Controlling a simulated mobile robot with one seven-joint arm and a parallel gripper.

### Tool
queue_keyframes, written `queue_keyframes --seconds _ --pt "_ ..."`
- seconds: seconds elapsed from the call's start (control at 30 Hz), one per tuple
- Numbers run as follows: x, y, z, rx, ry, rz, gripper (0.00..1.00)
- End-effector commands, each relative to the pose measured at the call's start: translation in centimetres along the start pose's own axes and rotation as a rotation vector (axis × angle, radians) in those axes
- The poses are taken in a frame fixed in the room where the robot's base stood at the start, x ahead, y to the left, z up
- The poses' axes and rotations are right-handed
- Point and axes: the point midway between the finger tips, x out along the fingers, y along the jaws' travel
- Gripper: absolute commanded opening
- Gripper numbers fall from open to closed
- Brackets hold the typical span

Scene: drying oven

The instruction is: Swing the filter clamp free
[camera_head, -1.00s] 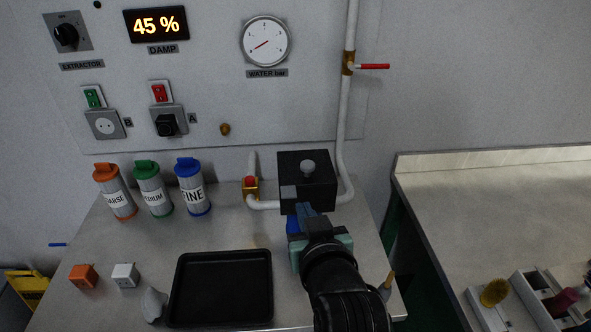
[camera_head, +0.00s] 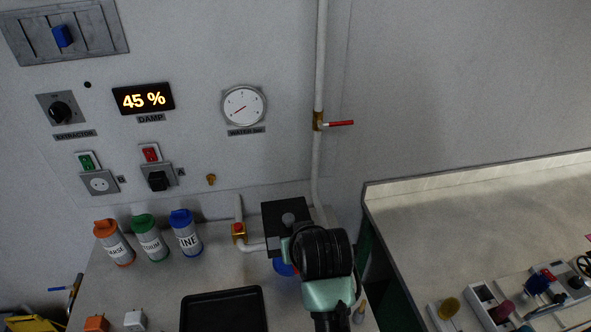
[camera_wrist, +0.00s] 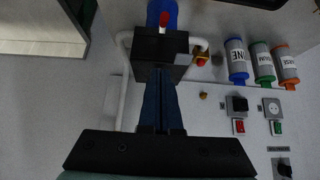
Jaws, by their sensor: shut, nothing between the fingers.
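The black filter housing (camera_head: 277,214) with a round grey knob stands at the back of the bench, joined to the white pipe. A blue filter bowl (camera_head: 283,268) shows below it, partly hidden by my arm. In the wrist view the housing (camera_wrist: 150,46) is just ahead of my gripper (camera_wrist: 161,82), whose fingers are together and empty. I cannot tell whether the tips touch it. Beyond it, a small red lever-like piece (camera_wrist: 164,19) lies against the blue bowl (camera_wrist: 153,9); it may be the clamp. My fingers are hidden in the head view.
A brass valve with a red top (camera_head: 239,231) sits left of the housing. Orange, green and blue-capped canisters (camera_head: 149,240) stand further left. A black tray (camera_head: 224,310) lies in front. A red-handled pipe valve (camera_head: 337,123) is above. A second counter (camera_head: 420,215) is at right.

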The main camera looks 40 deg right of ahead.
Motion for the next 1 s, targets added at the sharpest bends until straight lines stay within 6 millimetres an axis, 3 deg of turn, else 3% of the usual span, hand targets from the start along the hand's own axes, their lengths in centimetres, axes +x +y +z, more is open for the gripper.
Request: queue_keyframes --seconds 0.4,0.63,1.0 --pt "6.6 0.1 0.0 0.000 -0.001 0.000 0.00" --pt "7.0 0.0 3.1 0.001 0.000 0.000 0.00" --pt "7.4 0.0 3.9 0.000 0.002 0.000 0.00"
